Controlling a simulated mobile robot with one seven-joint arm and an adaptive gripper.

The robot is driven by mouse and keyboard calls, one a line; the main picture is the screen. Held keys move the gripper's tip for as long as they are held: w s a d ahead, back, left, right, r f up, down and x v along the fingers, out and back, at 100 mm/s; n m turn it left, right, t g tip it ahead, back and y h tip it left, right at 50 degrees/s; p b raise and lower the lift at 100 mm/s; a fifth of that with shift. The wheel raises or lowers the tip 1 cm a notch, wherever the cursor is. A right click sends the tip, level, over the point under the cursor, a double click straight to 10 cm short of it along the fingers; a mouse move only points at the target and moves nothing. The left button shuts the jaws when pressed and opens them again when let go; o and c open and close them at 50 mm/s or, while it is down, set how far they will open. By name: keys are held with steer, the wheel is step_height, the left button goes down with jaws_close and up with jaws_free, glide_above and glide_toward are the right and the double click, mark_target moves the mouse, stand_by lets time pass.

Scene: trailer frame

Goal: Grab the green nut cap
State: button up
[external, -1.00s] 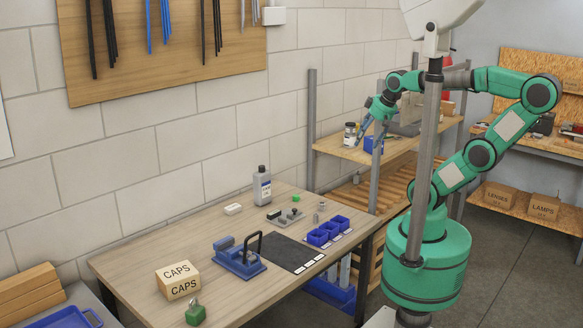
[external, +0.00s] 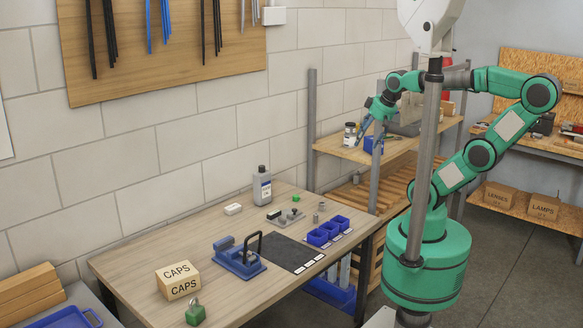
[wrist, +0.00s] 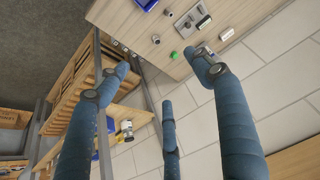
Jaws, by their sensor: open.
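A small green cap (external: 296,198) sits on the wooden table's far right part, near the grey bottle. It also shows in the wrist view (wrist: 174,55), near the table edge by a grey metal fixture. My gripper (external: 370,138) is raised above and to the right of the table, near the back shelf, apart from the cap. In the wrist view my gripper's blue fingers (wrist: 161,62) are spread wide with nothing between them. Another green object with a metal ring (external: 195,314) stands at the table's front left.
Around the cap are a grey bottle (external: 262,186), a metal fixture (external: 290,217) and blue bins (external: 318,237). A blue clamp device (external: 239,262) and a CAPS box (external: 178,280) stand farther left. A grey upright post (external: 311,135) stands between table and shelf.

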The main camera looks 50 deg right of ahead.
steer(key=c, duration=0.5)
steer(key=shift+w, duration=0.1)
steer(key=w+d+f+m+g, duration=0.1)
steer(key=w+f+g, duration=0.15)
steer(key=w, duration=0.85)
steer(key=w+f+m+g, duration=0.1)
steer(key=w+f+m, duration=0.15)
steer(key=w, duration=0.95)
steer(key=w+f, duration=0.5)
steer(key=f, duration=0.1)
steer(key=w+d+f+m+g, duration=0.1)
steer(key=w+f, duration=0.5)
steer(key=f, duration=0.1)
steer(key=w+d+f+g, duration=0.1)
steer(key=w+f, duration=0.4)
steer(key=f, duration=0.2)
steer(key=shift+w+d+f, duration=0.1)
steer(key=shift+w+f, duration=0.1)
steer(key=shift+w, duration=0.2)
